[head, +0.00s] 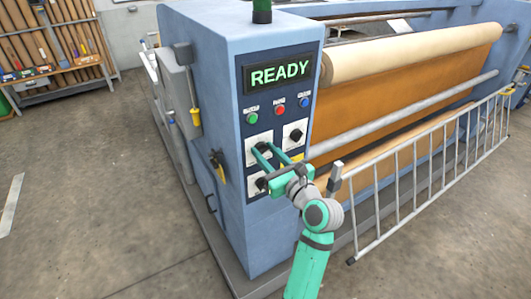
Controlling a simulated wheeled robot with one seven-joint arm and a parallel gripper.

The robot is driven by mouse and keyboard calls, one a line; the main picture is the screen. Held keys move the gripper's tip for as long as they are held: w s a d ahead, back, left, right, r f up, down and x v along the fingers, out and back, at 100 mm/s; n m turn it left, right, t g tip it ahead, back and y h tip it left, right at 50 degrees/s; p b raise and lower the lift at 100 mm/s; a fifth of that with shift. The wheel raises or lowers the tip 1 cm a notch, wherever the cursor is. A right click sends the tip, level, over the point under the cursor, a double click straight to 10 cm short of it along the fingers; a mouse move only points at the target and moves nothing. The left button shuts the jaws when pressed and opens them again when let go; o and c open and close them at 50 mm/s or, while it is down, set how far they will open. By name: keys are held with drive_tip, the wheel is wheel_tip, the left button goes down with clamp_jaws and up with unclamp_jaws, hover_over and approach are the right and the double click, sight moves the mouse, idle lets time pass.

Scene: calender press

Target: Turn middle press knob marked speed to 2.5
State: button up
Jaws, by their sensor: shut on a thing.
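The press control panel (240,95) is on the near end of the blue press. It carries several dark knobs on white plates; their markings are too small to read, so I cannot tell which says speed or where its pointer stands. The upper-right knob (295,135) is clear of the fingers. The lower-left knob (261,183) shows below them. My gripper and wrist cover the lower right of the panel.
A display (279,74) reads READY above green (252,118), red (280,111) and blue (303,103) buttons. A grey railing (420,175) stands close right of my arm. A rack of rolls (55,45) is at the far left. The left floor is open.

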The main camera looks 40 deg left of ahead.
drive_tip(key=shift+f, duration=0.1)
idle(0.4)
drive_tip(key=o, duration=1)
drive_tip(key=shift+o, duration=0.2)
drive_tip(key=v, duration=1)
drive_tip(key=shift+s+d, duration=0.2)
drive_tip(key=shift+d, duration=0.15)
